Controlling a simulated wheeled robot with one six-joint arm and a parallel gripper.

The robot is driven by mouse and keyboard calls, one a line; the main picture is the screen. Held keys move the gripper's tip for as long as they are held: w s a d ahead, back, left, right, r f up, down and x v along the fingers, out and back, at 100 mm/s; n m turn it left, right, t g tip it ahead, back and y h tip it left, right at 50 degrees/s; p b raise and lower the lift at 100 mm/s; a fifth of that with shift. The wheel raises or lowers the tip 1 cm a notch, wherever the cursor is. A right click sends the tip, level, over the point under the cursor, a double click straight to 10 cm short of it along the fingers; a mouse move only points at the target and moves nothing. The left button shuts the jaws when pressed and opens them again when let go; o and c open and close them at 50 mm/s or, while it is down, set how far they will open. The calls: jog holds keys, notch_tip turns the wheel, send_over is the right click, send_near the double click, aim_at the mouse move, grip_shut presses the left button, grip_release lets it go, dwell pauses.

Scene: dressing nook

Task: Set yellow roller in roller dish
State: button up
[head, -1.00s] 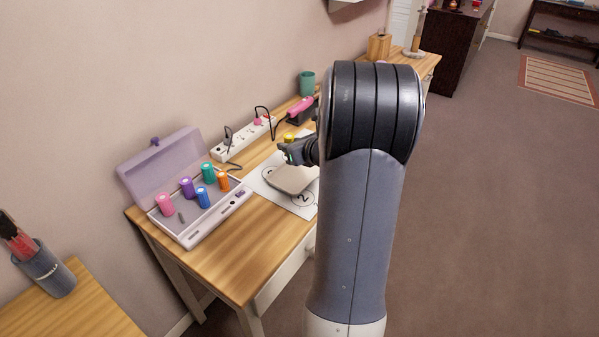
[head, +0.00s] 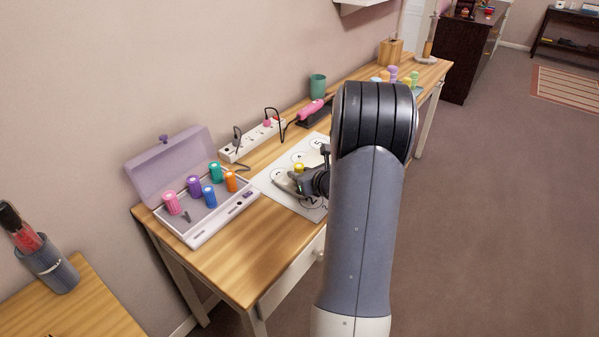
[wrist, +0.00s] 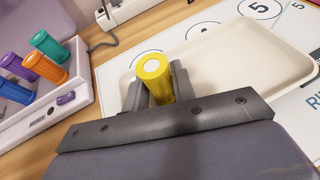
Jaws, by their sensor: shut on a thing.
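The yellow roller (head: 299,168) is upright between the fingers of my gripper (head: 308,181). The wrist view also shows the yellow roller (wrist: 154,77), clasped by the grey fingers of my gripper (wrist: 157,88). The roller dish, a shallow cream tray (head: 282,184), lies on a white printed mat. In the wrist view the dish (wrist: 225,58) spreads behind and to the right of the roller. The roller appears over the dish's left part; I cannot tell whether its base touches it. My arm hides part of the dish in the head view.
An open lilac case (head: 212,222) with pink, purple, teal, blue and orange rollers stands left of the mat (head: 308,150). A power strip (head: 250,139), a pink hot tool (head: 311,109) and a teal cup (head: 318,85) are behind. The table's front left is clear.

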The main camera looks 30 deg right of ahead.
jog(key=shift+f, duration=0.2)
jog(key=o, duration=1)
jog(key=shift+s+r, duration=0.2)
jog(key=shift+r, duration=0.2)
jog(key=v, duration=1.1)
jog(key=shift+s+p, duration=0.25)
jog(key=shift+p, duration=0.15)
